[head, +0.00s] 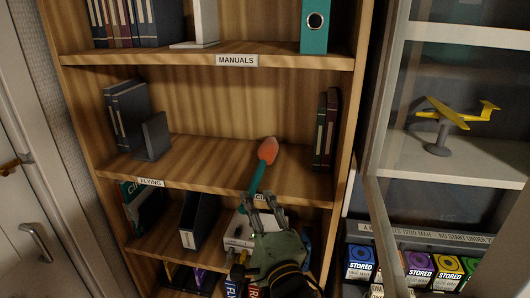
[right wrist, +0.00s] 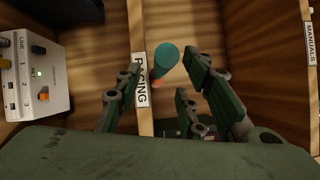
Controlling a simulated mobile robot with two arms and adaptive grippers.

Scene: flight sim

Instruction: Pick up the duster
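The duster, with an orange head (head: 267,150) and a teal handle (head: 257,178), stands out at the middle shelf's front edge, tilted, head up and to the right. In the right wrist view its teal handle end (right wrist: 167,57) faces the camera, with a bit of orange behind it. My right gripper (head: 262,203) is at the lower end of the handle. In the right wrist view its fingers (right wrist: 160,80) are spread with the handle end between their tips, and I see no clear contact. My left gripper is in neither view.
A wooden bookcase with a middle shelf (head: 210,165) holds books (head: 325,130) and a dark bookend (head: 154,137). A white switch box (right wrist: 38,75) is left in the wrist view. At right are a glass cabinet door, a yellow model plane (head: 450,112) and several small boxes.

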